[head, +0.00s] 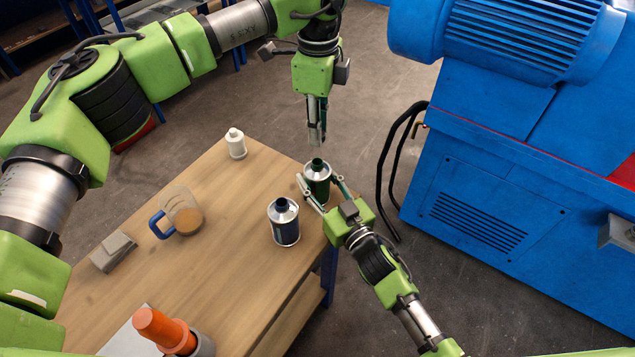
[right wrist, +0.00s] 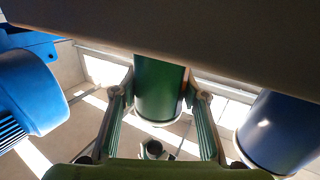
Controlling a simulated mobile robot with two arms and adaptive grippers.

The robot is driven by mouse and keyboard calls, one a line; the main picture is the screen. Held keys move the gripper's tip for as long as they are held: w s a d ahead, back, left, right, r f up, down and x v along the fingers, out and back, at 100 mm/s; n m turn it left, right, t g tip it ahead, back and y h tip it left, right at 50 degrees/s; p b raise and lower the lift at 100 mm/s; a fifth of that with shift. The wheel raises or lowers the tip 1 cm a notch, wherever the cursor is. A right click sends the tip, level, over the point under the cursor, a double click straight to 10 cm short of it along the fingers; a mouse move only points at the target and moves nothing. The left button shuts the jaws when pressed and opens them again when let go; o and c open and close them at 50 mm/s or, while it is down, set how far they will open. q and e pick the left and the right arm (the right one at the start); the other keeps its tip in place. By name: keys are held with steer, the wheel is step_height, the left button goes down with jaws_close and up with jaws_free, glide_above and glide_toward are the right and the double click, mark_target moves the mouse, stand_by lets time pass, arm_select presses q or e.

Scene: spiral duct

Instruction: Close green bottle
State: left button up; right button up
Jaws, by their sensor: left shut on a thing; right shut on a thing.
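The green bottle (head: 317,187) stands upright near the table's right corner in the head view, with a green neck and a silver top. My right gripper (head: 318,180) is shut around its body. In the right wrist view, the green bottle (right wrist: 160,95) sits between the two fingers of my right gripper (right wrist: 161,98). My left gripper (head: 317,138) points straight down above the bottle's neck, with a visible gap. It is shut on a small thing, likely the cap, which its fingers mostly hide.
A dark blue bottle (head: 284,226) stands close by; it also shows in the right wrist view (right wrist: 280,132). A white bottle (head: 236,144), a blue-handled mug (head: 184,217), a grey block (head: 113,251) and an orange object (head: 163,328) share the wooden table (head: 225,270). A blue machine (head: 500,150) stands at right.

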arm_select(q)
glide_above(317, 162)
steer(key=shift+f, duration=2.5)
steer(key=shift+f, duration=0.15)
steer(key=shift+f, duration=0.75)
steer(key=shift+f, duration=0.55)
